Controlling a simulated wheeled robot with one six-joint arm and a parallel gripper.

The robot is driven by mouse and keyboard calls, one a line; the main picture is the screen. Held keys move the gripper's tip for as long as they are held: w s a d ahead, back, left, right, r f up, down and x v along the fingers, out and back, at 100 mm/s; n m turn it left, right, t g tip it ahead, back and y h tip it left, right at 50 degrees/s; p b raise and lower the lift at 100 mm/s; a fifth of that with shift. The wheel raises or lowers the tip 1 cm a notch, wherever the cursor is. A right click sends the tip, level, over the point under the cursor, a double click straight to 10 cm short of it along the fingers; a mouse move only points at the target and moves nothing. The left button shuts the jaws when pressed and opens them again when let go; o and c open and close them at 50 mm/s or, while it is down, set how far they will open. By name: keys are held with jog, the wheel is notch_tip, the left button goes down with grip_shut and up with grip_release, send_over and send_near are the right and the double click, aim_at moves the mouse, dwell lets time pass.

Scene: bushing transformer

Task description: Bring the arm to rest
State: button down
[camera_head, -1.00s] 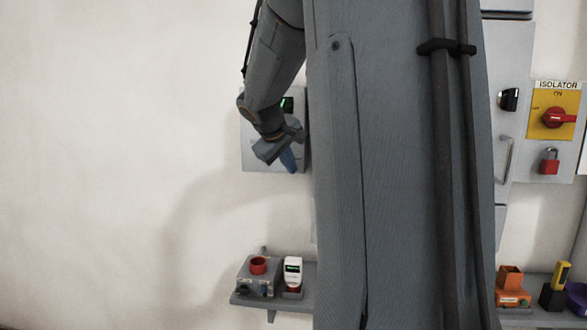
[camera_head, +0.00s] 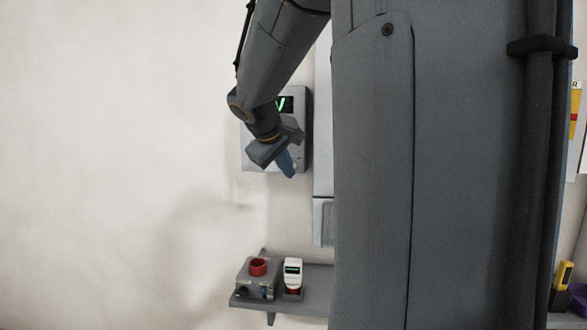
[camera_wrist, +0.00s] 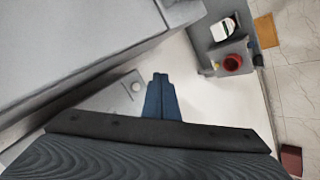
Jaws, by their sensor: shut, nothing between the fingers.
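My arm hangs from the top of the camera_head view, left of my large grey column. My gripper (camera_head: 288,166) is at its lower end, with blue fingers pointing down. It appears in front of a grey wall box (camera_head: 303,130) with a small dark screen showing a green mark. In the wrist view my gripper (camera_wrist: 160,80) shows its two blue fingers together with nothing between them.
A grey shelf (camera_head: 316,293) below holds a grey box with a red round socket (camera_head: 258,267) and a white device (camera_head: 293,272) with a screen. They also show in the wrist view. A yellow tool (camera_head: 564,276) is at far right. Bare wall fills the left.

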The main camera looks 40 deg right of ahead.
dwell(0.8)
jog(key=s+a+f+g+y, duration=0.1)
jog(key=s+a+f+y, duration=0.3)
jog(key=a+f, duration=1)
jog(key=s+a+f+g+y, duration=0.2)
jog(key=s+a+f+y, duration=0.1)
jog(key=s+a+f, duration=0.8)
jog(key=a+f, duration=0.4)
jog(key=a, duration=0.1)
jog(key=shift+a+y, duration=0.4)
